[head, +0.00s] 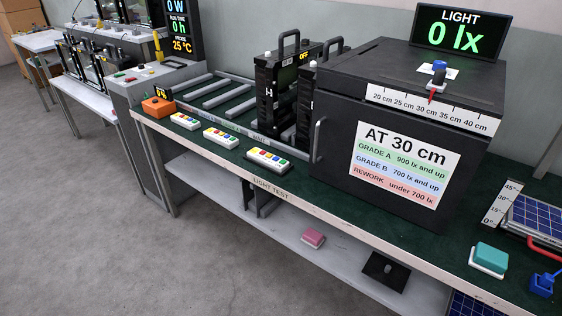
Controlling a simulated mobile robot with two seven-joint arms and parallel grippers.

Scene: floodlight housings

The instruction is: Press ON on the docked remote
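Three white remotes with coloured buttons lie in a row along the front of the green bench top: a left one (185,121), a middle one (220,138) and a right one (268,160). The right one seems to sit on a dark base, perhaps a dock; the button labels are too small to read. Behind them stand black floodlight housings (272,92) with carry handles, one with a small yellow "OFF" display (304,54). Neither of my grippers is in view.
A large black light-test box (335,130) stands right of the remotes; its display (461,34) reads 0 lx. An orange box (158,107) sits at the bench's left end. The floor in front (150,260) is clear.

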